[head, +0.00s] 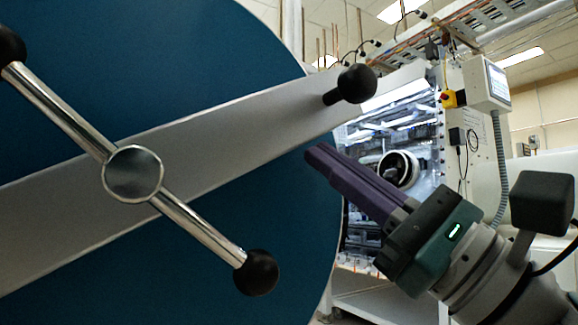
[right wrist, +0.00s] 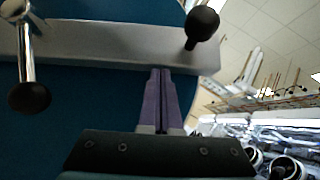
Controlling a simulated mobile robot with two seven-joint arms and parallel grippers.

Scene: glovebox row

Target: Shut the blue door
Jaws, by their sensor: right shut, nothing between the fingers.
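The blue door (head: 235,240) is a large round disc that fills the left of the head view. A grey bar (head: 220,150) crosses it at a slant, with a black knob (head: 357,83) near its right end. A chrome handle (head: 75,115) with black ball ends turns on a hub at the middle. My right gripper (head: 312,153), with purple fingers, is shut and empty at the door's right edge. In the right wrist view the fingers (right wrist: 160,75) point at the blue door (right wrist: 100,85), just below the grey bar. I cannot tell whether they touch. My left gripper is not seen.
Behind and right stands a lit glovebox with a clear front and a round port (head: 398,168). A control screen (head: 487,84) and a grey hose (head: 500,165) are at its right. Cable trays run overhead.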

